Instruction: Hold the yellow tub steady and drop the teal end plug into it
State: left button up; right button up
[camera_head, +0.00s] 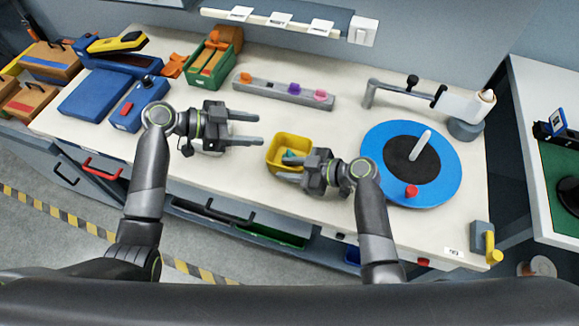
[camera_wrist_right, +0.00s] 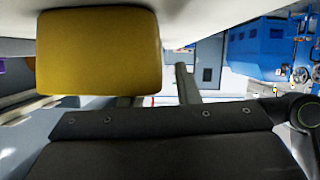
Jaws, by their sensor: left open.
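The yellow tub (camera_head: 275,152) stands on the bench in the middle of the head view. A small teal piece, the end plug (camera_head: 289,155), shows within its outline close to my right gripper's far finger; whether it rests on the tub floor I cannot tell. My right gripper (camera_head: 281,170) reaches in from the right at the tub's front side, its fingers apart. In the right wrist view the tub's yellow wall (camera_wrist_right: 100,52) hides part of one finger, and the other finger stands clear beside it. My left gripper (camera_head: 260,128) is open and empty, left of the tub.
A blue turntable (camera_head: 440,185) with a black centre and a red knob lies right of my right gripper. A grey rail (camera_head: 275,92) with coloured plugs lies behind the tub. A green crate (camera_head: 212,70) and blue boxes (camera_head: 95,95) stand at the left.

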jog(key=v, duration=1.2)
